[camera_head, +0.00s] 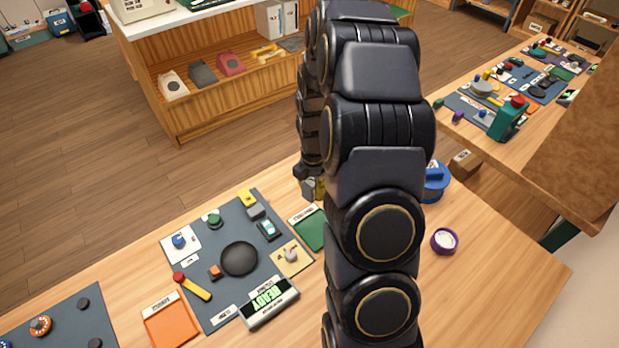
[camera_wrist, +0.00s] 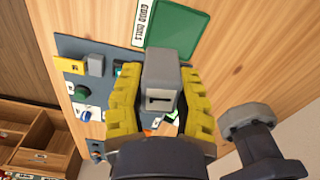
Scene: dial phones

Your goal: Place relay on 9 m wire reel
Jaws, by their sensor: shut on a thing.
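My gripper (camera_wrist: 160,95) has yellow fingers and is shut on a grey block, which I take for the relay (camera_wrist: 160,72). The block has a dark slot on its face and sits between both fingers, above the table. In the head view my gripper (camera_head: 316,187) shows just left of my arm, above the table's back edge, near the green tray. A round blue reel (camera_head: 436,186) stands on the table right of my arm, partly hidden behind it. I take it for the wire reel; its label is not readable. The gripper is left of the reel and apart from it.
A labelled green tray (camera_head: 309,230) lies beside the dark work mat (camera_head: 210,262), which bears several small parts. An orange tray (camera_head: 170,322) is at the front left. The right front of the table is clear.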

